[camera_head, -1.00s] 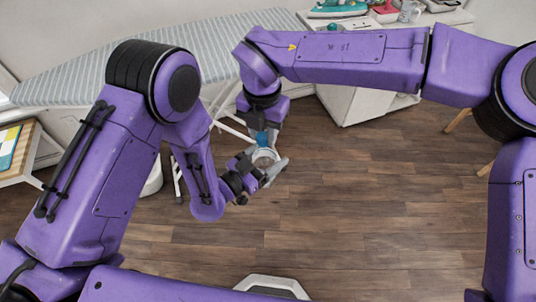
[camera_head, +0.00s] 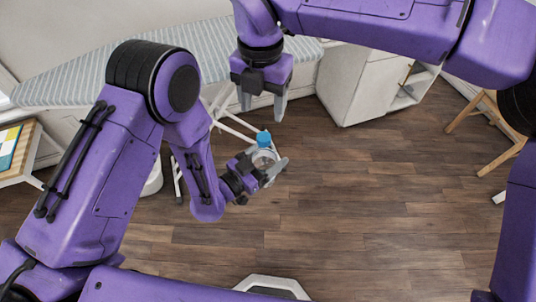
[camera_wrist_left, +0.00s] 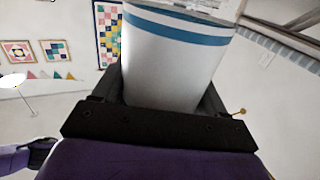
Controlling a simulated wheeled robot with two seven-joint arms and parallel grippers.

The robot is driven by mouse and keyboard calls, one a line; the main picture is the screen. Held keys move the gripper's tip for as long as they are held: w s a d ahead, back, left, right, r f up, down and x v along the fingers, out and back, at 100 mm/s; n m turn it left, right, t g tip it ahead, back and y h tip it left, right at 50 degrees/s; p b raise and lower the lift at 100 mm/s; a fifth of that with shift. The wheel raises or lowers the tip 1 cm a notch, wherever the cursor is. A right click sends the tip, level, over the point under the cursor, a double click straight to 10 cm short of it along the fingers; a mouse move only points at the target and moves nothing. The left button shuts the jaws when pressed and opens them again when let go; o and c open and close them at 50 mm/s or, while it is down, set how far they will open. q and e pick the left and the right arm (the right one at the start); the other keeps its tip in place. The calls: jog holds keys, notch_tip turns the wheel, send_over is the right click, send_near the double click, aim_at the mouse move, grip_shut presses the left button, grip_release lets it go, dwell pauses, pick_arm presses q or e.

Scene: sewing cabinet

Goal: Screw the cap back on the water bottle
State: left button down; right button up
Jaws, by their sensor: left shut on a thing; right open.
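The water bottle (camera_head: 264,158) is held in the air by my left gripper (camera_head: 271,171), which is shut around its body. In the left wrist view the bottle (camera_wrist_left: 175,60) shows as a white cylinder with a blue band between the fingers; its top is out of that view. The blue cap (camera_head: 263,138) sits on top of the bottle in the head view. Whether it is screwed tight I cannot tell. My right gripper (camera_head: 262,104) is open and empty, above the cap and apart from it, with its fingers pointing down.
A striped ironing board (camera_head: 110,75) stands behind my left arm. A white cabinet (camera_head: 355,85) is at the back right, with a wooden stool (camera_head: 490,122) beside it. A small wooden table (camera_head: 22,150) is at the left. The wooden floor (camera_head: 370,200) in front is clear.

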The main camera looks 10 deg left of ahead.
notch_tip(320, 180, up, 3)
dwell(0.3)
